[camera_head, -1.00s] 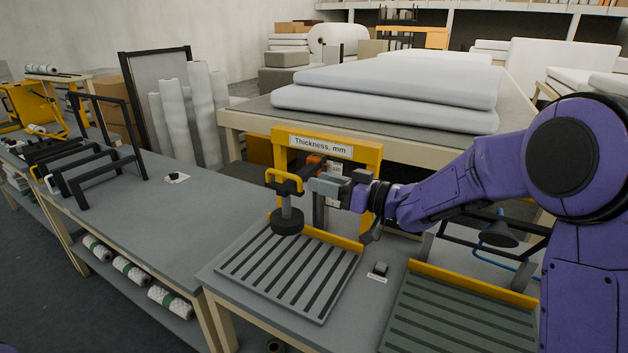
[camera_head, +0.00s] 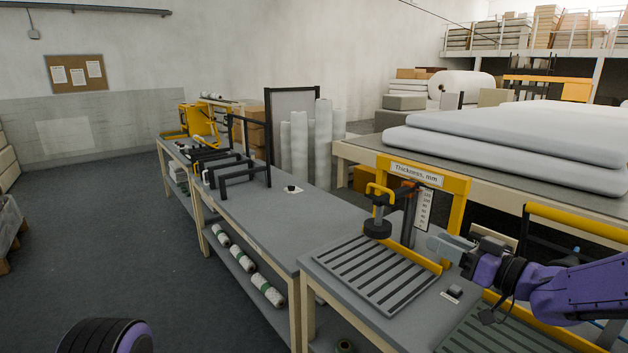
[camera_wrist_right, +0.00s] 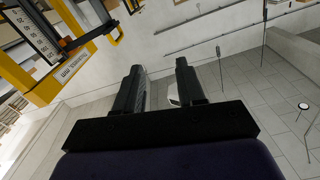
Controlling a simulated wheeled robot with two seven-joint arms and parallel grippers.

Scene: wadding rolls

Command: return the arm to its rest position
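My right arm (camera_head: 575,290) comes in from the right edge of the head view. Its gripper (camera_head: 432,243) is just right of the thickness gauge's scale post, apart from the yellow handle (camera_head: 380,190). In the right wrist view the gripper (camera_wrist_right: 160,82) has its two fingers apart with nothing between them. The thickness gauge has a yellow frame (camera_head: 458,205), and its dark round foot (camera_head: 377,229) is over the slatted plate (camera_head: 372,272). In the wrist view the gauge frame (camera_wrist_right: 40,92) is at upper left. My left gripper is not in view.
A second slatted plate (camera_head: 490,332) lies under my right forearm. A small black device (camera_head: 453,292) sits between the plates. The long grey table (camera_head: 270,215) carries black racks (camera_head: 240,175). Wadding sheets (camera_head: 500,160) lie on the table behind. The floor (camera_head: 120,240) at left is clear.

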